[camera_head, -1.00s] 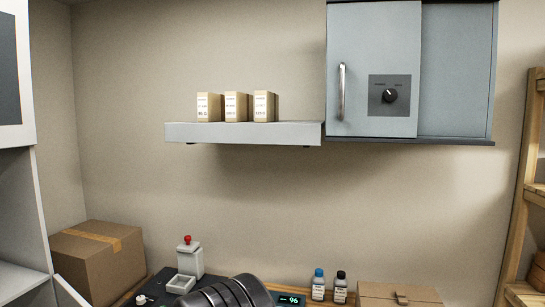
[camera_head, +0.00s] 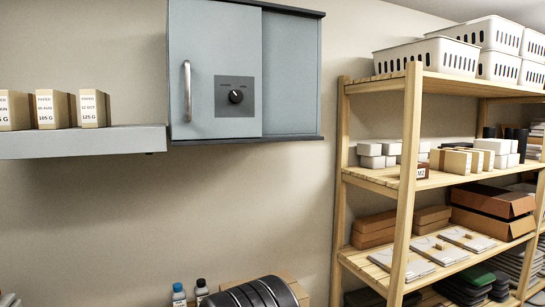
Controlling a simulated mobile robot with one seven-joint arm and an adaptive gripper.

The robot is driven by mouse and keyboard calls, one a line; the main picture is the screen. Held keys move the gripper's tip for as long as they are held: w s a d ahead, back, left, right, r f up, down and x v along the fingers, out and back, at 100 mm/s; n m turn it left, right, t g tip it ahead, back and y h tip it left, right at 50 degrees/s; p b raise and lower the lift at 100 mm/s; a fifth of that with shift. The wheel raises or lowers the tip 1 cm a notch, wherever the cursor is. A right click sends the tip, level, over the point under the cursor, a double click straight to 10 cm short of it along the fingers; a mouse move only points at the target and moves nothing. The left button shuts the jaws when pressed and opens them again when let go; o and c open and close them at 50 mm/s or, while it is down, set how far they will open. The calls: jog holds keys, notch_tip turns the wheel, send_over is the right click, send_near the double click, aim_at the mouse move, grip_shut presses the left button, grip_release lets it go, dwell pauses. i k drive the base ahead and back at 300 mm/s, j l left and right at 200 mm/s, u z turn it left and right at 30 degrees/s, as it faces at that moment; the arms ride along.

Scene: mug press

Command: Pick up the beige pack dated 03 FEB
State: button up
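Three beige packs with white printed labels stand upright on the grey wall shelf (camera_head: 80,143) at the left. The left pack (camera_head: 12,110) is cut by the picture's edge and its date is not readable. The middle pack (camera_head: 53,110) seems to read 09 AUG. The right pack (camera_head: 94,109) seems to read 12 OCT and 125 G. More beige packs (camera_head: 455,161) stand on the wooden rack at the right, their dates too small to read. No pack can be identified as 03 FEB. My gripper is not in view.
A grey wall cabinet (camera_head: 215,105) with a handle and knob is shut. The wooden rack (camera_head: 405,190) also holds white baskets (camera_head: 428,56), white boxes, brown cartons (camera_head: 493,200) and flat stacks. Two small bottles (camera_head: 179,295) show at the bottom, beside a dark ribbed part.

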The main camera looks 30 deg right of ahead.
aim_at(448, 161)
jog(key=z, duration=2.25)
jog(key=i+l+u, duration=0.1)
jog(key=i+l, duration=0.85)
jog(key=i+l+u, duration=0.1)
jog(key=i+l, duration=0.85)
jog(key=l, duration=0.2)
